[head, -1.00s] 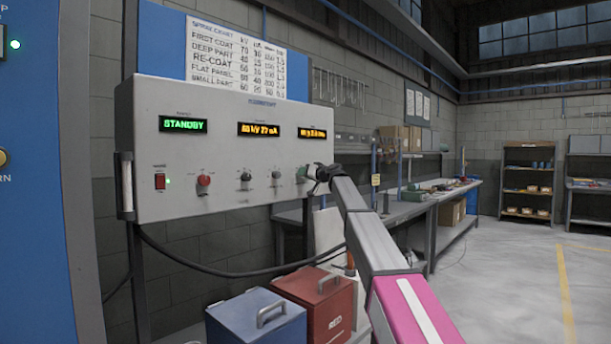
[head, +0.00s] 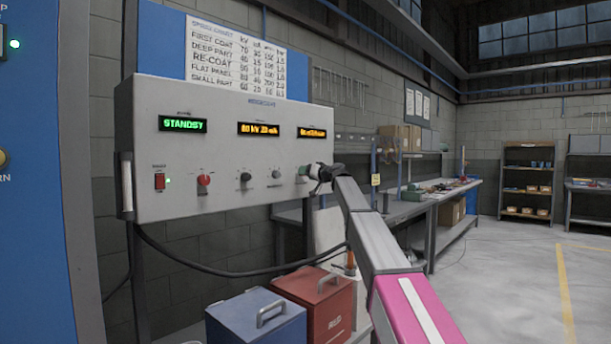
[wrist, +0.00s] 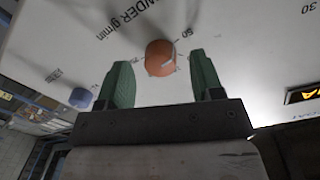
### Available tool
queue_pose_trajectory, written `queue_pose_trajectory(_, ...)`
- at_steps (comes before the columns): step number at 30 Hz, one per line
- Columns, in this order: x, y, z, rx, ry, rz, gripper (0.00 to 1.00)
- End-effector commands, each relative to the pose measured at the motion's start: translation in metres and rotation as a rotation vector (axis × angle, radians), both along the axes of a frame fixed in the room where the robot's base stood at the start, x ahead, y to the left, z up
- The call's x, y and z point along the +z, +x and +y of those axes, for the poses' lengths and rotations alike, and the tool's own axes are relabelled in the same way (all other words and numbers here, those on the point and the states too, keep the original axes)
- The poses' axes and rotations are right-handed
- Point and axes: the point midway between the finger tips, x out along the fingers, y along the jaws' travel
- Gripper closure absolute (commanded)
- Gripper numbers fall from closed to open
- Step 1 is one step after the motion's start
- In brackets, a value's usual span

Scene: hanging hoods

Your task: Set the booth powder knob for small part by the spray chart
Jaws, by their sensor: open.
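The white control panel (head: 222,140) has a green STANDBY display (head: 182,124) and two amber displays. The middle display (head: 258,129) shows kV and uA figures; the right display (head: 311,132) is too blurred to read. The spray chart (head: 240,55) hangs above, with SMALL PART as its bottom row and its figures blurred. In the wrist view, the orange powder knob (wrist: 160,57) sits beside the POWDER g/min lettering, with a pale pointer line on it. My gripper (wrist: 164,78) is open, its green fingertips on either side of the knob with gaps. In the head view my gripper (head: 310,174) covers the knob.
A red switch (head: 160,181), a red knob (head: 203,180), a dark knob (head: 245,178) and a grey knob (head: 276,175) line the panel's lower edge. A blue box (head: 256,320) and a red box (head: 318,295) stand below. A workbench (head: 420,205) is behind; floor at right is clear.

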Motion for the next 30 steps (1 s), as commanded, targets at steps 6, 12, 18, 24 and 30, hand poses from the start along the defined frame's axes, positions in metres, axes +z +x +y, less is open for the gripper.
queue_pose_trajectory(6,-0.001,-0.027,-0.028,0.000,-0.001,0.001,0.40)
queue_pose_trajectory(12,0.000,-0.051,-0.056,0.000,-0.001,0.001,0.40)
queue_pose_trajectory(18,0.002,-0.062,-0.071,0.001,0.000,0.000,0.40)
queue_pose_trajectory(24,0.002,-0.062,-0.071,0.001,0.000,0.000,0.40)
queue_pose_trajectory(30,0.002,-0.062,-0.071,0.001,-0.001,0.000,0.40)
